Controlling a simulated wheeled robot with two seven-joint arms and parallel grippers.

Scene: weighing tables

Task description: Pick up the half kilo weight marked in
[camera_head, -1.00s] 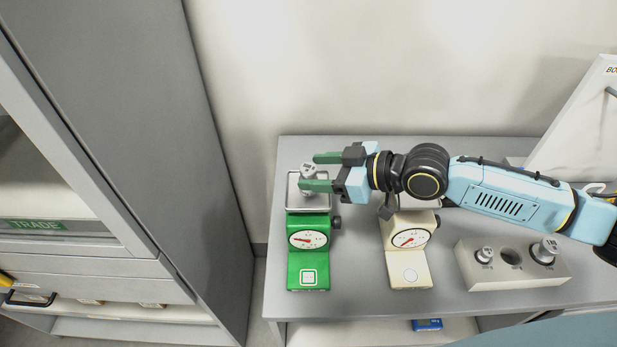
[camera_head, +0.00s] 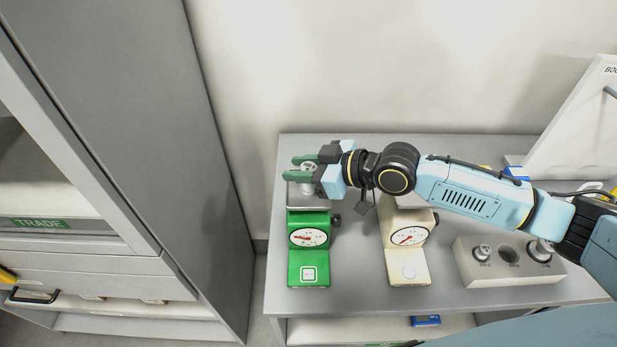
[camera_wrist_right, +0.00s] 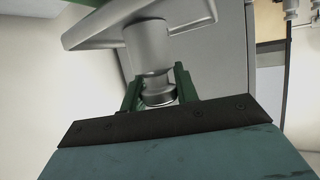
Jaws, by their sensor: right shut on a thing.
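A silver metal weight (camera_head: 306,187) stands on the pan (camera_head: 293,199) of the green scale (camera_head: 309,250). It also shows in the right wrist view (camera_wrist_right: 148,47), upright on the pan. My right gripper (camera_head: 302,167) is shut on the weight's knob, with a green finger on each side of the neck. The marking on the weight cannot be read. The green scale's dial (camera_head: 309,237) faces the front. My left gripper is not in view.
A cream scale (camera_head: 407,255) stands to the right. A grey block (camera_head: 510,278) holds two weights (camera_head: 482,252), (camera_head: 540,250) with an empty hole between them. A grey cabinet marked TRADE (camera_head: 40,223) stands at the left. The front of the table is clear.

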